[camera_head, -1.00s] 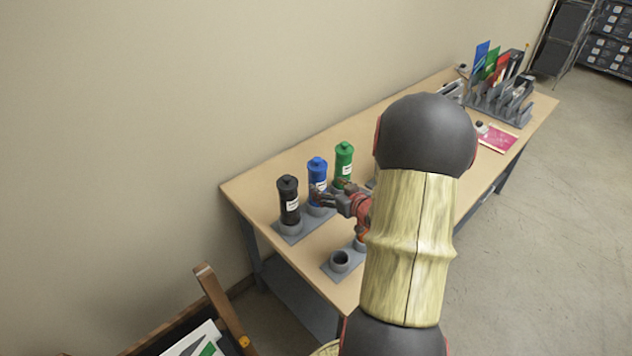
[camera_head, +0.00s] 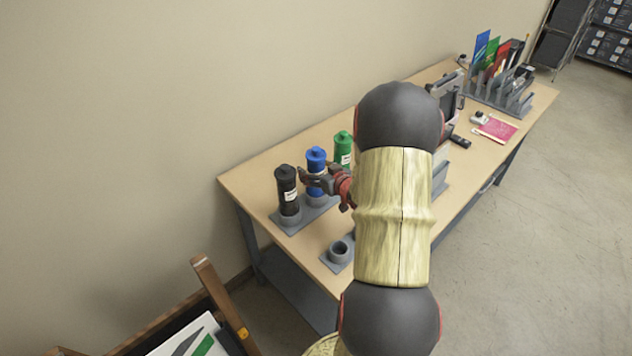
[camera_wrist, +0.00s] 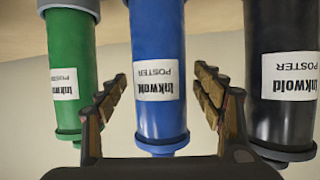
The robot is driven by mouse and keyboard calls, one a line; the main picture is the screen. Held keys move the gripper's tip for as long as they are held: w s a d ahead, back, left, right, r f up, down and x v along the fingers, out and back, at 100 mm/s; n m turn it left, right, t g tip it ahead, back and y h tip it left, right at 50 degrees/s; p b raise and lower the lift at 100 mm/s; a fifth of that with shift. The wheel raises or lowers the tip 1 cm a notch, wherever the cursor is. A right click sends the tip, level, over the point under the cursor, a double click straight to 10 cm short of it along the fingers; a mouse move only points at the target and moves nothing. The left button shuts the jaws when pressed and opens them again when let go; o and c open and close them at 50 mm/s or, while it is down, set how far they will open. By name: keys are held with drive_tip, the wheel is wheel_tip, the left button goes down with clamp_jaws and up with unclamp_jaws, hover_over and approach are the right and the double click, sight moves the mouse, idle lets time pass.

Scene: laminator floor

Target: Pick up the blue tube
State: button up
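The blue tube (camera_head: 316,163) stands upright between a black tube (camera_head: 287,190) and a green tube (camera_head: 343,148) on a grey holder (camera_head: 298,222) at the near end of the table. My gripper (camera_head: 309,181) is at the blue tube, in front of its middle in the head view. In the wrist view, the open fingers (camera_wrist: 168,95) lie on either side of the blue tube (camera_wrist: 158,45), with gaps showing at both sides. The green tube (camera_wrist: 70,60) is left of the fingers and the black tube (camera_wrist: 283,75) is right of them.
An empty grey socket holder (camera_head: 340,250) sits nearer on the table. A rack of coloured sheets (camera_head: 500,95) stands at the far end, with a pink sheet (camera_head: 496,130) before it. The wall (camera_head: 150,90) rises behind the table.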

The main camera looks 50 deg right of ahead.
drive_tip(key=shift+c, duration=1.2)
clamp_jaws()
